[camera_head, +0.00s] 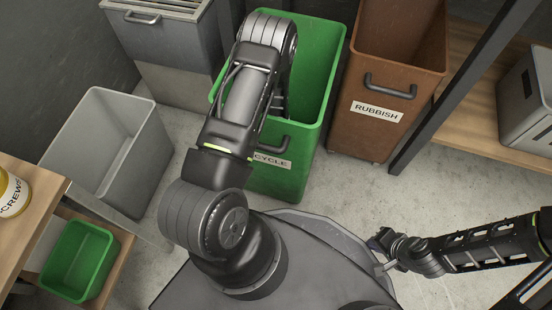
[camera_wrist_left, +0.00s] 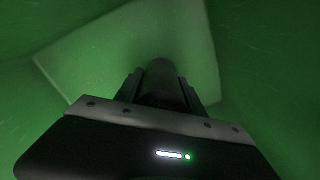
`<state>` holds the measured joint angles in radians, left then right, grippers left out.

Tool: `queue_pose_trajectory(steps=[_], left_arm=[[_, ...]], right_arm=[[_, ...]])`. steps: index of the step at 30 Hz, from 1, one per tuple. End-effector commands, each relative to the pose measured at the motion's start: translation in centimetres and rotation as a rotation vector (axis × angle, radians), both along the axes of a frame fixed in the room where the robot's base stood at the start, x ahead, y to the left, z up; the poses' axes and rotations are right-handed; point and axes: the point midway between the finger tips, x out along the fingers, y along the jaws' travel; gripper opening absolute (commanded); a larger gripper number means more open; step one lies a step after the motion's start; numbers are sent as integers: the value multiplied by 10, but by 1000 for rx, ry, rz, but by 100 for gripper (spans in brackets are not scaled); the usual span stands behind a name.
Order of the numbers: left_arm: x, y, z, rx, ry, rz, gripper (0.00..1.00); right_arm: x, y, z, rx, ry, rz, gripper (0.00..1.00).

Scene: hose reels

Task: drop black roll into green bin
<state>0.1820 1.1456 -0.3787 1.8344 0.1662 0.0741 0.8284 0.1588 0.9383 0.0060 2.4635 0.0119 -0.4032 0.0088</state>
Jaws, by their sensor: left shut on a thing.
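The green bin (camera_head: 322,92), with a label partly reading "CYCLE", stands at the top centre of the head view. My left arm reaches down into it, and its gripper is hidden there by the arm and bin walls. In the left wrist view, green walls surround my left gripper (camera_wrist_left: 162,92). Its fingers are shut on the black roll (camera_wrist_left: 160,76), a dark, rounded thing that is hard to make out. My right gripper (camera_head: 382,252) is at the lower right of the head view, away from the bin; its jaw opening is unclear.
A brown bin (camera_head: 405,35) labelled "RUBBISH" stands right of the green bin. A grey open bin (camera_head: 146,150) and a small green box (camera_head: 78,262) are at the left. A shelf (camera_head: 465,105) runs along the right. A pale patch (camera_wrist_left: 135,45) lies below the left gripper.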

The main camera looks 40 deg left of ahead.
Motion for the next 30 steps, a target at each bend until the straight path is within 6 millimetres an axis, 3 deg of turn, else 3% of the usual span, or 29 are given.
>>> queue_pose_trajectory(steps=[12,13,21,30], left_arm=[[0,0,-10,0,0,0,0],[0,0,-10,0,0,0,47],[0,0,-10,0,0,0,68],[0,0,-8,0,0,0,68]], right_arm=[[2,0,-8,1,-2,-2,0],[1,0,-8,1,-2,-2,0],[1,0,-8,1,-2,-2,0],[1,0,-6,1,-1,-1,0]])
